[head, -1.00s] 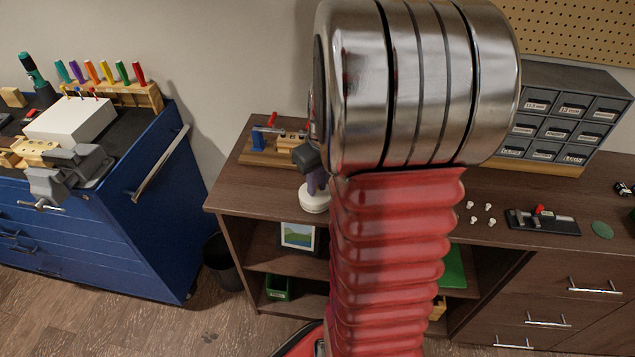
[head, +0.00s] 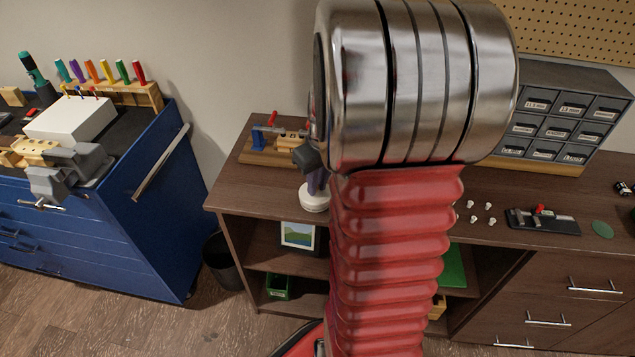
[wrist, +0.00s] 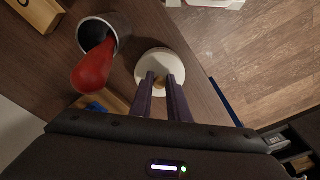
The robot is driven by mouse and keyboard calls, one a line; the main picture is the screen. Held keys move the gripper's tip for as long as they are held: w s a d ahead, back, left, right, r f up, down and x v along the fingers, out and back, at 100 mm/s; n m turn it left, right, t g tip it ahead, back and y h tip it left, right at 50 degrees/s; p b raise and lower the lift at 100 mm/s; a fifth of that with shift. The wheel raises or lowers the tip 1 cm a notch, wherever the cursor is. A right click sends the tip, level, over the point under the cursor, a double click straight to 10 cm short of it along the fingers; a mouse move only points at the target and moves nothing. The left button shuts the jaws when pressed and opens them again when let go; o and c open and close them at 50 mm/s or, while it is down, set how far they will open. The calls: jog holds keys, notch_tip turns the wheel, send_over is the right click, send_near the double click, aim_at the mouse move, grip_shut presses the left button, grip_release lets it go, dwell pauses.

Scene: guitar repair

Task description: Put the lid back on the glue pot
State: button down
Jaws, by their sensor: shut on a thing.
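My gripper (wrist: 160,82) is shut on the small gold knob (wrist: 160,83) of a round white lid (wrist: 146,66), seen from above in the wrist view. In the head view the white lid (head: 314,199) shows under my purple fingers (head: 317,182), near the left front edge of the brown worktop. The lid's disc looks level. Whether a glue pot is beneath it I cannot tell, as the lid and arm cover that spot. A grey open cup (wrist: 119,27) stands beside it in the wrist view, with a red rounded object (wrist: 92,68) at its mouth.
A wooden fixture with a red-handled clamp (head: 272,119) stands behind on the worktop (head: 235,190). Small white pieces (head: 473,220), a black tool (head: 545,222) and a drawer cabinet (head: 560,115) are to the right. A blue tool chest (head: 160,215) stands left, across a gap.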

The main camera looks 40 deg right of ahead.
dwell(0.3)
jog(key=c, duration=1.1)
grip_release()
jog(key=shift+r, duration=3.5)
jog(key=shift+c, duration=0.8)
grip_shut()
jog(key=shift+f, duration=2.75)
